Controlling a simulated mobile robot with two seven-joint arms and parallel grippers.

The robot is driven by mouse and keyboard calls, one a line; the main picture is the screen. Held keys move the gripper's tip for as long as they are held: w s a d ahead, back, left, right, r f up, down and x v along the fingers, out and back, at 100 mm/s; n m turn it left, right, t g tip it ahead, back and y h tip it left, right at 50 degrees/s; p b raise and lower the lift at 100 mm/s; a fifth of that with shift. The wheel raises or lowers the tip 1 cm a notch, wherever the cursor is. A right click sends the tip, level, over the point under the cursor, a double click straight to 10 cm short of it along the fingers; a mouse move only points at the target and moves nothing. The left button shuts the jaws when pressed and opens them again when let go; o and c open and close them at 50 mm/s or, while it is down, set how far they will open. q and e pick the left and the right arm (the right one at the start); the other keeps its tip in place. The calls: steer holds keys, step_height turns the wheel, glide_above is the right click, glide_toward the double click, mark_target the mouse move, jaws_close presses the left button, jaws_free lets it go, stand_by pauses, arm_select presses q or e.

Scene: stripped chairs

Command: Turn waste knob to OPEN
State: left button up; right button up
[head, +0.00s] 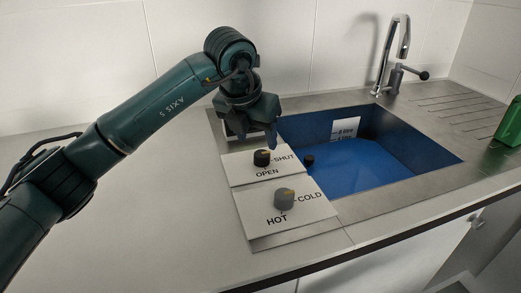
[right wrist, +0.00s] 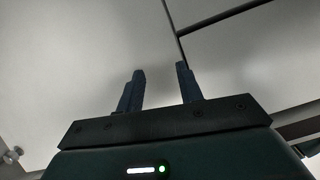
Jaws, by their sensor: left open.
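The waste knob (head: 262,158) is a small black knob with a lighter mark on top, on a white plate (head: 240,172) labelled SHUT to its right and OPEN below it. The plate lies at the left edge of the sink. My left gripper (head: 258,135) is just above and behind the knob, pointing down, with its jaws apart. I cannot tell whether a finger touches the knob. My right gripper (right wrist: 160,88) shows in the right wrist view, its two fingers apart with nothing between them, before pale cabinet-like panels.
A grey knob (head: 284,198) on a HOT/COLD plate sits in front of the waste knob. The blue sink basin (head: 365,170) lies to the right, with a tap (head: 395,60) behind it. A green object (head: 510,122) stands at the far right. The counter at left is clear.

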mark_target(261, 154)
arm_select(q)
steer(key=x, duration=0.6)
steer(key=shift+c, duration=0.3)
steer(key=c, duration=0.9)
